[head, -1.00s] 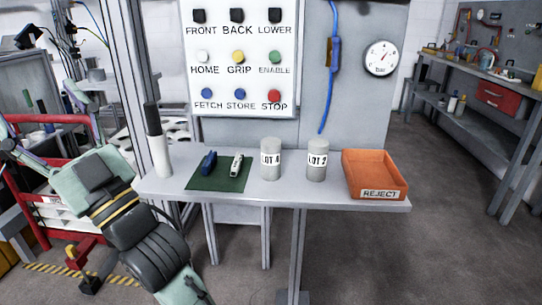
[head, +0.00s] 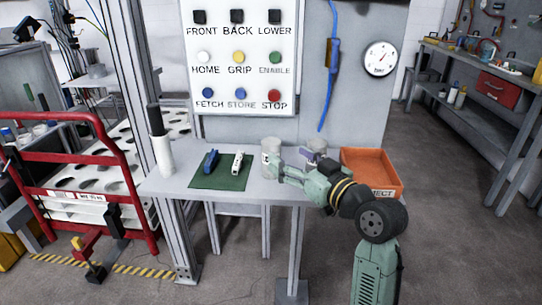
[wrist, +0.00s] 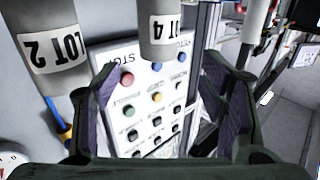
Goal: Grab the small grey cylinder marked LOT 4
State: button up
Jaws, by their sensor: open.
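The LOT 4 cylinder (head: 270,147) stands upright and grey on the table, its label mostly turned or covered in the head view. In the wrist view, which is upside down, the LOT 4 cylinder (wrist: 163,14) shows its label at top centre, in line with the gap between the fingers. My gripper (head: 279,165) is open and empty, its fingertips close to the cylinder's right side. In the wrist view my gripper (wrist: 160,75) has its fingers wide apart. Contact with the cylinder cannot be told.
The LOT 2 cylinder (wrist: 50,45) stands close by; my arm partly hides it in the head view. An orange reject tray (head: 372,160) is at right. A green mat (head: 220,182) with a blue and a white tool lies left. A button panel (head: 240,60) stands behind.

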aim_at(277, 146)
jog(key=x, duration=0.3)
jog(key=shift+r+p, duration=0.1)
jog(key=shift+p, duration=0.25)
jog(key=p+x, duration=0.1)
jog(key=x, duration=0.1)
jog(key=p+x, duration=0.1)
jog(key=x, duration=0.1)
jog(key=shift+w+a+r, duration=0.1)
jog(key=shift+w+r, duration=0.1)
jog(key=shift+r, duration=0.05)
jog(key=shift+w+a+f, duration=0.15)
jog(key=shift+w+a, duration=0.15)
jog(key=shift+w, duration=0.1)
jog(key=shift+c, duration=0.6)
grip_shut()
